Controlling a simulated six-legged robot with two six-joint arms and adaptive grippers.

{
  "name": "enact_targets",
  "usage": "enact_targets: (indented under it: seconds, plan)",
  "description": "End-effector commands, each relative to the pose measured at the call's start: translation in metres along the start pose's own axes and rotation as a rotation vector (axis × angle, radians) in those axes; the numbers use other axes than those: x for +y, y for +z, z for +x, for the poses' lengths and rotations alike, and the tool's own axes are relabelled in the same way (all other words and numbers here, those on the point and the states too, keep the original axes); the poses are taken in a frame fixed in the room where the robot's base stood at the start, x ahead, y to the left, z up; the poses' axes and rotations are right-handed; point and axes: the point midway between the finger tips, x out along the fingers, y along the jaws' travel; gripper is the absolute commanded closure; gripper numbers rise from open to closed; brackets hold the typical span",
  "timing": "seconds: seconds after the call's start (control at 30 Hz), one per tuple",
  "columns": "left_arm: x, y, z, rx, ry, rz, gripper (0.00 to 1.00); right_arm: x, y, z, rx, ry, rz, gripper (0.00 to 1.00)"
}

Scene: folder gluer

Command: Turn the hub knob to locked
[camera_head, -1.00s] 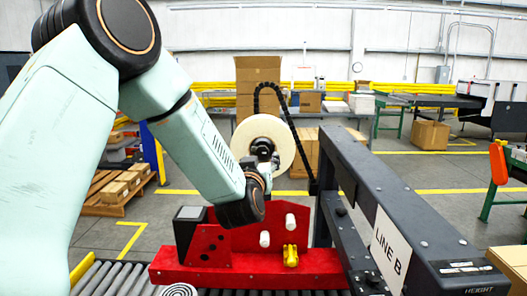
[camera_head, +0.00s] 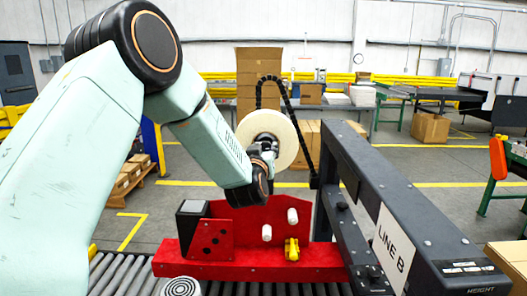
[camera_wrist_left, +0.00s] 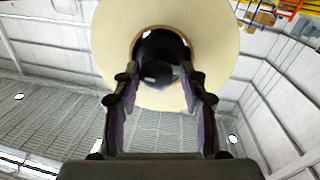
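The hub knob (camera_wrist_left: 160,70) is a dark, faceted piece at the centre of a large cream tape roll (camera_wrist_left: 112,40). In the head view the roll (camera_head: 286,140) stands upright above the red machine, and the arm partly covers its hub. My left gripper (camera_head: 264,146) is in front of the hub. In the left wrist view its two fingers (camera_wrist_left: 160,82) are spread, one on each side of the knob, with the tips close to it. A narrow gap seems to show beside the knob. The knob's lock marking cannot be read. My right gripper is out of view.
A red machine base (camera_head: 250,262) with white pegs and a yellow clip (camera_head: 292,250) sits below the roll. A dark frame labelled LINE B (camera_head: 420,225) stands close on the right. Conveyor rollers (camera_head: 120,275) run along the front. Cardboard boxes (camera_head: 258,85) stand behind.

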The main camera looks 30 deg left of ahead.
Motion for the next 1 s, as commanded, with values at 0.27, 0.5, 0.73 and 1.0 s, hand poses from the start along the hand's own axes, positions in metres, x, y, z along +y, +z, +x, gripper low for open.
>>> enact_targets:
  seconds: [0.27,0.5,0.73,1.0]
  plan:
    - [0.000,0.000,0.000,0.001,-0.001,0.000,0.83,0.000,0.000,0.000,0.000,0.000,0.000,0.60]
    - [0.000,0.000,0.000,0.001,0.001,-0.001,0.97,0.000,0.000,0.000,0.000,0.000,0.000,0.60]
    - [0.000,0.001,0.000,0.009,0.001,-0.047,0.97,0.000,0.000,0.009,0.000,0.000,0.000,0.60]
    - [-0.001,0.004,0.000,0.035,0.005,-0.225,0.97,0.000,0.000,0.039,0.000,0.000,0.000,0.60]
